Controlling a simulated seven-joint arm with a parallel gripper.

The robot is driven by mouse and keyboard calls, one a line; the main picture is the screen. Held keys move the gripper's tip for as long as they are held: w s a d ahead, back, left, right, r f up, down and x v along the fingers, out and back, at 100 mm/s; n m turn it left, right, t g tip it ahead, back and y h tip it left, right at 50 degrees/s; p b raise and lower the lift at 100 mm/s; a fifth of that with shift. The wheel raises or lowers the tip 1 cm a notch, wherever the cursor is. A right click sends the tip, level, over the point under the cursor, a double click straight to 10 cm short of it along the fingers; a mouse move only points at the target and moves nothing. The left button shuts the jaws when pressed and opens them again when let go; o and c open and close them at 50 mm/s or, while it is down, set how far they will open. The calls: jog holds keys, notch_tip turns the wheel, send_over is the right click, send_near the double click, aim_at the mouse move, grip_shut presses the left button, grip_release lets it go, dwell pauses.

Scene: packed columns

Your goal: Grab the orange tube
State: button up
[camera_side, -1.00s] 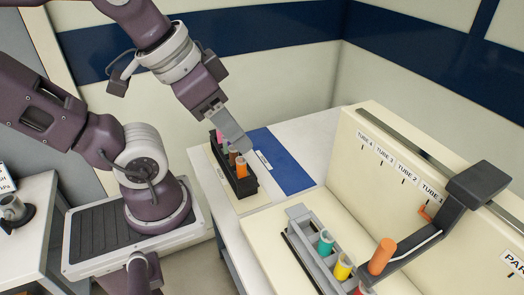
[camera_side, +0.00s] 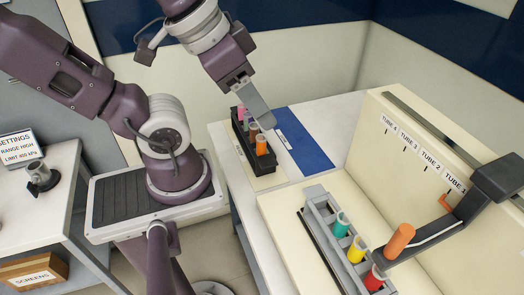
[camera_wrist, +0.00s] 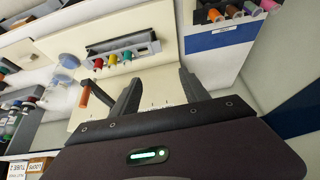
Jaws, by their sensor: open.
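An orange tube (camera_side: 261,145) stands at the near end of a black rack (camera_side: 263,169), in line with brown, grey and pink tubes. In the wrist view the orange tube (camera_wrist: 215,15) is at the top right, outside the fingers. My gripper (camera_side: 263,117) is above and close beside the rack in the side view, and partly covers the tubes behind. In the wrist view my gripper (camera_wrist: 162,92) has its fingers apart with nothing between them. A larger orange cylinder (camera_side: 400,239) stands on a dark arm at the right.
A grey rack (camera_side: 318,212) holds teal, yellow and red tubes on the cream unit at the right. A cream panel (camera_side: 395,165) with tube labels rises behind it. A blue strip (camera_side: 300,145) beside the black rack is clear.

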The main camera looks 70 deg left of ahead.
jog(key=m+g+y, duration=0.6)
jog(key=m+y, duration=0.6)
jog(key=m, duration=0.2)
send_near(263, 141)
notch_tip(263, 141, up, 3)
jog(key=s+a, duration=0.3)
jog(key=f+m, duration=0.1)
jog(key=m, duration=0.1)
jog(key=w+f+m+t, duration=0.1)
jog(key=f, duration=0.1)
jog(key=w+f+m+t+y, duration=0.1)
jog(key=f+m, duration=0.1)
jog(key=shift+a+f+m, duration=0.25)
jog(key=shift+a+m, duration=0.05)
jog(key=shift+a, duration=0.1)
jog(key=shift+w+a+f+t, duration=0.15)
jog(key=shift+a+f+t, duration=0.1)
jog(key=shift+t, duration=0.05)
jog(key=x, duration=0.6)
jog(key=shift+s+a+f, duration=0.15)
jog(key=shift+s+a, duration=0.05)
jog(key=shift+a, duration=0.05)
grip_shut()
